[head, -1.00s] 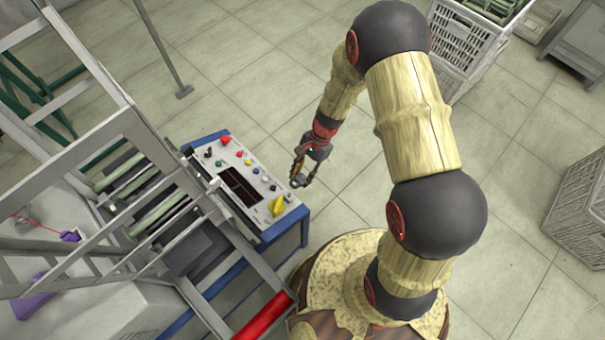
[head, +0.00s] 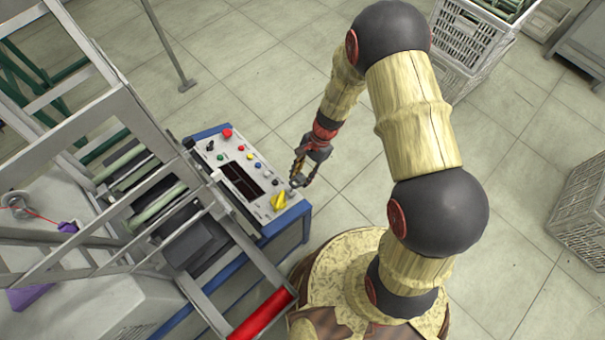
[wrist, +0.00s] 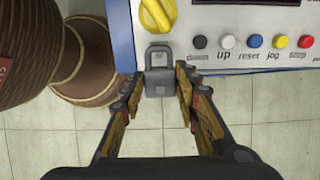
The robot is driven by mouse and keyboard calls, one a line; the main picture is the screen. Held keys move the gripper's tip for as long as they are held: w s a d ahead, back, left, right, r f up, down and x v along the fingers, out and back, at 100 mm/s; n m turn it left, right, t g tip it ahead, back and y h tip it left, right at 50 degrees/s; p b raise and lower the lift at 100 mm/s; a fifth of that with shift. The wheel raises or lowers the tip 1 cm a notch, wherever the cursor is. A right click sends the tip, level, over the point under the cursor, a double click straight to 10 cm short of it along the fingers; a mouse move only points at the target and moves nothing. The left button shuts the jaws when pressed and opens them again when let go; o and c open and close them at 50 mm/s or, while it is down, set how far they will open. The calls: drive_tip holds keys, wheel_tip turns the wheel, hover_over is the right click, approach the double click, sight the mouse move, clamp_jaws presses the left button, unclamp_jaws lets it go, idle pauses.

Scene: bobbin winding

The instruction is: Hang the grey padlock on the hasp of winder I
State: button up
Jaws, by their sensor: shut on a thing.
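The grey padlock (wrist: 158,84) is between the fingertips of my gripper (wrist: 160,90), in the middle of the wrist view. Its shackle points up the picture and overlaps the edge of the white control panel, just below a yellow rotary handle (wrist: 158,14). I cannot tell whether the shackle touches the panel or is on any hasp. In the head view my gripper (head: 299,179) is at the panel's right edge, beside the yellow handle (head: 279,201). No hasp can be made out clearly, and no winder letter is readable.
The control panel (head: 213,168) carries several coloured buttons and a red knob (head: 227,133), on a blue-framed machine. A red bar (head: 264,316) lies at the machine's front. Crates (head: 583,210) stand at the right. The floor right of the panel is clear.

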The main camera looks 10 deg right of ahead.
drive_tip(key=shift+b+x, duration=0.6)
drive_tip(key=shift+x, duration=0.4)
drive_tip(key=shift+a+f, duration=0.15)
drive_tip(key=shift+f, duration=0.2)
drive_tip(key=shift+s+a+f+b, duration=0.2)
drive_tip(key=shift+s+f+b, duration=0.05)
drive_tip(key=shift+f+b, duration=0.35)
idle(0.3)
drive_tip(key=shift+w+d+f, duration=0.15)
drive_tip(key=shift+w+d, duration=0.15)
drive_tip(key=shift+d, duration=0.05)
idle(0.7)
drive_tip(key=o, duration=1.4)
drive_tip(key=shift+c, duration=0.2)
drive_tip(key=v, duration=1.2)
